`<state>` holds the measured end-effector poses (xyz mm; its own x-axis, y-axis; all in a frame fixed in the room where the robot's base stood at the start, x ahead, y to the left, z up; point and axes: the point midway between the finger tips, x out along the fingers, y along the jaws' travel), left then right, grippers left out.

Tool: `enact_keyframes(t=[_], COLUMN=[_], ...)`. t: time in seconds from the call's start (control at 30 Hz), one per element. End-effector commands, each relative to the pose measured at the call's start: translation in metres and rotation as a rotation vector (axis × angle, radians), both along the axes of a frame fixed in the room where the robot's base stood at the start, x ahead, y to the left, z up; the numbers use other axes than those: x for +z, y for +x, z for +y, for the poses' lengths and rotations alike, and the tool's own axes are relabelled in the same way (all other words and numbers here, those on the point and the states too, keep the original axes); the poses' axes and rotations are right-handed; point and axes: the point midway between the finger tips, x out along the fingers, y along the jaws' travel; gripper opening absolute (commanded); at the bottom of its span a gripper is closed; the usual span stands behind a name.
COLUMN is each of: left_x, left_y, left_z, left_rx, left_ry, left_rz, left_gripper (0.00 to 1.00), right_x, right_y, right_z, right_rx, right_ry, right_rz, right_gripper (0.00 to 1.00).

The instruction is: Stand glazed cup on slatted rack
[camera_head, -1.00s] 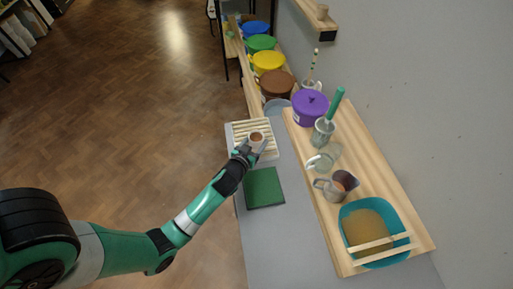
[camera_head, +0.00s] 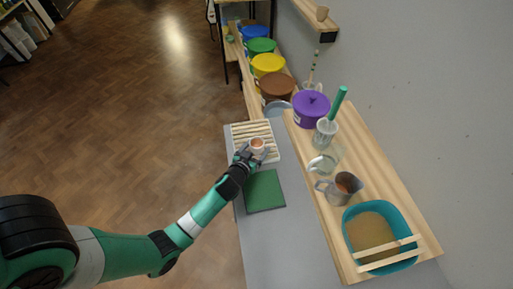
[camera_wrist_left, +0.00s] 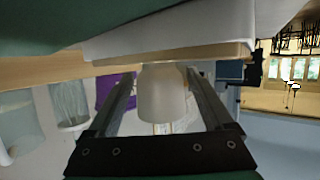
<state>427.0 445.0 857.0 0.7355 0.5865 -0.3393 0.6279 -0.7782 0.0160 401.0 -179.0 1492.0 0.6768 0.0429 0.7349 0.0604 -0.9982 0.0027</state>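The glazed cup (camera_head: 257,145), pale outside and brown inside, is upright over the near part of the slatted rack (camera_head: 243,131). My left gripper (camera_head: 255,153) has its fingers on either side of the cup and appears shut on it. In the left wrist view the cup (camera_wrist_left: 163,95) sits between the fingertips (camera_wrist_left: 161,78), and the picture is upside down. The cup's base is against or very close to a wooden strip there; I cannot tell whether it rests on the slats. My right gripper is not in view.
A green mat (camera_head: 265,191) lies just in front of the rack on the grey table (camera_head: 275,240). To the right, a wooden board (camera_head: 380,170) carries a glass jug (camera_head: 325,162), a metal pitcher (camera_head: 340,188), a teal basin (camera_head: 408,225) and a purple tub (camera_head: 311,110).

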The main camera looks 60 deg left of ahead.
Motion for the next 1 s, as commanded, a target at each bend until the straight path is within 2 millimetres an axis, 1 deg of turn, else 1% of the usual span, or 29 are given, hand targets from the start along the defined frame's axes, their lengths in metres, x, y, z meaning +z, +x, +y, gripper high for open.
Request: enact_keyframes(t=[0.27, 0.4, 0.53, 0.7, 0.8, 0.9, 1.0], left_x=[0.0, 0.006, 0.013, 0.027, 0.034, 0.039, 0.042], left_y=[0.0, -0.001, -0.017, -0.049, -0.066, -0.078, -0.086], left_z=[0.0, -0.001, -0.014, -0.039, -0.053, -0.064, -0.069], left_rx=[0.0, 0.0, -0.002, -0.003, -0.003, -0.003, 0.0], left_ry=[0.0, 0.001, 0.002, 0.002, 0.002, 0.002, 0.001], left_rz=[0.0, 0.001, 0.002, 0.001, 0.001, 0.001, 0.001], left_gripper=[0.95, 0.95, 0.95, 0.95, 0.95, 0.95, 0.95], right_x=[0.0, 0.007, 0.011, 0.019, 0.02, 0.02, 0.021], right_y=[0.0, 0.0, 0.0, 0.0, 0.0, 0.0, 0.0], right_z=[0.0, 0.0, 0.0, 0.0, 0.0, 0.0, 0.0], right_rx=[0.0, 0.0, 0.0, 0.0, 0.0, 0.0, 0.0], right_ry=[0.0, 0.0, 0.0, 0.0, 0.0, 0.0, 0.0], right_rz=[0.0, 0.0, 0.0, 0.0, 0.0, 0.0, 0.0], right_gripper=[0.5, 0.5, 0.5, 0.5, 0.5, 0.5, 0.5])
